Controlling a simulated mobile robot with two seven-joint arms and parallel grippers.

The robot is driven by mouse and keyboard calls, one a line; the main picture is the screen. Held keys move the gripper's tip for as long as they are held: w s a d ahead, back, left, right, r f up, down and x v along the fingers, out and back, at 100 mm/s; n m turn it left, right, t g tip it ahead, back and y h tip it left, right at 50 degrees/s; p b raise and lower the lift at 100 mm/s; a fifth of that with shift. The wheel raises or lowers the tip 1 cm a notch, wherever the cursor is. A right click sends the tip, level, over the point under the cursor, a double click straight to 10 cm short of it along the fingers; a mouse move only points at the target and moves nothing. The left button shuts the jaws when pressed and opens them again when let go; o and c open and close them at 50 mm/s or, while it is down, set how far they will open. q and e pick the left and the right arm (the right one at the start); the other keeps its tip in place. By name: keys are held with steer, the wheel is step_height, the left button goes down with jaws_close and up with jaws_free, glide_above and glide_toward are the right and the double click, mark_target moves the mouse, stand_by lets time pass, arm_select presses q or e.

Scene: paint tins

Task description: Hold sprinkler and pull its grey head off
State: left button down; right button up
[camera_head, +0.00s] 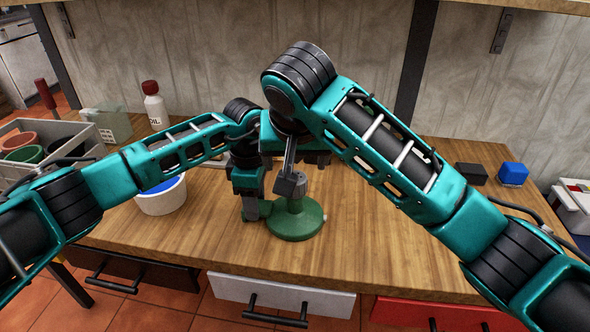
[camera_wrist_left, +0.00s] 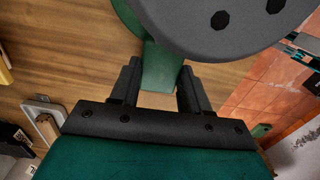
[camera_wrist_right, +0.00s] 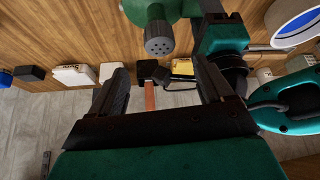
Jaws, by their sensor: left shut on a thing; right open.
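In the left wrist view my left gripper (camera_wrist_left: 158,78) is shut on a green part of the sprinkler (camera_wrist_left: 161,66). In the right wrist view the grey head (camera_wrist_right: 158,40), round with small dark holes, is on the sprinkler and faces the camera. My right gripper (camera_wrist_right: 163,66) is open and empty, with the head lying just past its fingertips, between their lines.
A white pot with blue inside (camera_head: 163,198) and a white oil bottle (camera_head: 154,107) stand left. A grey crate with pots (camera_head: 87,137) is at the far left. A blue block (camera_head: 513,173) and a black block (camera_head: 470,174) are at the right. The table right of the sprinkler is clear.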

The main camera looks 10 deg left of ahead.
steer(key=x, duration=0.9)
steer(key=shift+w+f, duration=0.15)
steer(key=shift+f, duration=0.15)
steer(key=c, duration=1.2)
steer(key=shift+r, duration=0.1)
steer(key=shift+c, duration=0.2)
steer(key=shift+r, duration=0.1)
